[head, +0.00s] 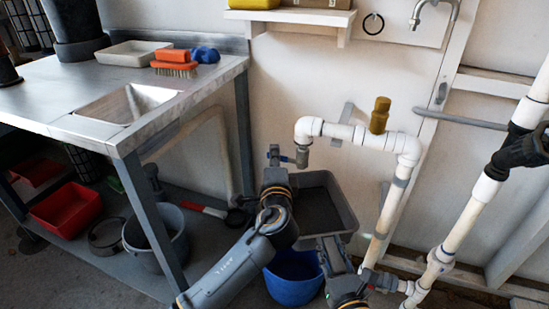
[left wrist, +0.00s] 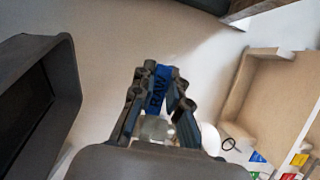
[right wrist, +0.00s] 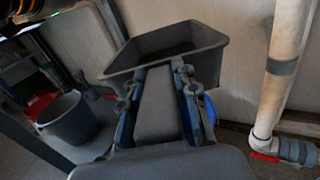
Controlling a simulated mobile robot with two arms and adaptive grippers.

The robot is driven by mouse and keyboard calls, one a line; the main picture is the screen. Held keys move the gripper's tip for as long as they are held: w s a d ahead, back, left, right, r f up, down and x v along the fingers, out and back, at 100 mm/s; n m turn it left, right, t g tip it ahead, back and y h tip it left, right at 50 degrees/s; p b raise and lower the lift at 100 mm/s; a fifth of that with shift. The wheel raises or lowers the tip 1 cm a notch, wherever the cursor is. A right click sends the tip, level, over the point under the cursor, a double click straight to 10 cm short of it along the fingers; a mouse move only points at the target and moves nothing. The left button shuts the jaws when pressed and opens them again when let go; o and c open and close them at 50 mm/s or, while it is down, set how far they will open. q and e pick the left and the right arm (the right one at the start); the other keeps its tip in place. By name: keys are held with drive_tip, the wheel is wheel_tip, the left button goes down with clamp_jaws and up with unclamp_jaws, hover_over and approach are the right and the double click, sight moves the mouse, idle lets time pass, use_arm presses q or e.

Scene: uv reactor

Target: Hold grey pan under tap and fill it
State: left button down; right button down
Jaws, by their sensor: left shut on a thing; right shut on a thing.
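The grey pan (head: 345,203) is a rectangular tub with a dark interior, below the tap (head: 302,157) at the end of the white pipe. I cannot tell whether it holds water. My right gripper (right wrist: 158,92) is shut on its grey handle (head: 333,255); the pan's wall (right wrist: 210,62) shows beyond the fingers. My left gripper (head: 277,170) is raised at the tap, shut on the blue tap handle (left wrist: 158,85), which has lettering on it. The pan also shows in the left wrist view (left wrist: 62,85). No stream is clearly visible.
A blue bucket (head: 292,285) stands on the floor beneath the pan. White pipes (head: 400,180) stand close on the right. A metal sink table (head: 75,100) is at left, with a grey bucket (head: 157,243) and red tray (head: 67,210) below it.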

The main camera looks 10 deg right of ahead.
use_arm(q)
drive_tip(key=shift+f, duration=0.1)
use_arm(e)
drive_tip(key=shift+r, duration=0.15)
use_arm(q)
drive_tip(key=c, duration=1.3)
unclamp_jaws()
drive_tip(key=v, duration=1.2)
drive_tip(key=shift+d, duration=0.1)
